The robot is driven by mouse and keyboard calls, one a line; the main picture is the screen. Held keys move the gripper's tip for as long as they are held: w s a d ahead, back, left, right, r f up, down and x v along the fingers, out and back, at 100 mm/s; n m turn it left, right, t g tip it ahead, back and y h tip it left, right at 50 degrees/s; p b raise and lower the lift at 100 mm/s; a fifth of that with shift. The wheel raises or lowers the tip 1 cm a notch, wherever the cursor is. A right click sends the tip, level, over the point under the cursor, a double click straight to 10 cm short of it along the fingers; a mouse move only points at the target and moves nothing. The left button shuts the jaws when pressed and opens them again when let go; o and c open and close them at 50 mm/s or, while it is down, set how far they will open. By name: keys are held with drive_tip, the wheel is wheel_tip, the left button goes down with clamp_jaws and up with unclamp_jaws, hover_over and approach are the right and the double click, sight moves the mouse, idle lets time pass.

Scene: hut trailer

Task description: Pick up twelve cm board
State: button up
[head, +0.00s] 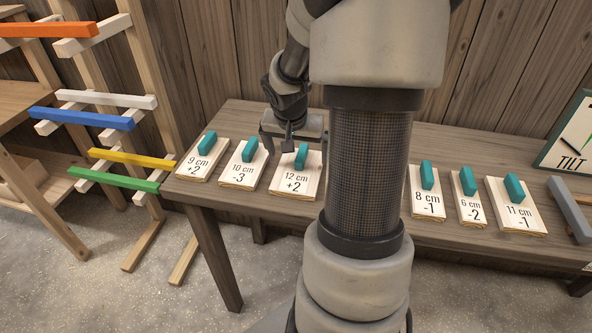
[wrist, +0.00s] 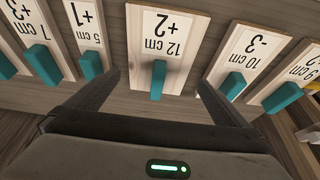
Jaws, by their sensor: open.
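The twelve cm board (head: 299,193) is a pale wooden board labelled "12 cm +2" with a teal handle (head: 301,157), lying flat on the table in the head view. In the wrist view the same board (wrist: 166,22) is at top centre, upside down, its handle (wrist: 158,78) pointing towards the gripper. My gripper (head: 293,147) is open and empty over the board's far end. In the wrist view its two fingers (wrist: 158,84) are wide apart, one each side of the handle, touching nothing visible. Their exact height above the board is unclear.
The 10 cm board (head: 242,175) and 9 cm board (head: 196,170) lie left of it on the wooden table (head: 245,115). The 8 cm (head: 427,204), 6 cm (head: 471,210) and 11 cm (head: 515,215) boards lie right. A 5 cm board (wrist: 90,30) is close by. A rack with coloured bars (head: 125,182) stands left.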

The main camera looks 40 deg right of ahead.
sight(299, 160)
drive_tip(key=b+x, duration=0.1)
drive_tip(key=x, duration=0.4)
drive_tip(key=shift+s+f, duration=0.15)
drive_tip(key=shift+f, duration=0.15)
drive_tip(key=c, duration=0.8)
drive_tip(key=shift+c, duration=0.5)
drive_tip(key=shift+r, duration=0.15)
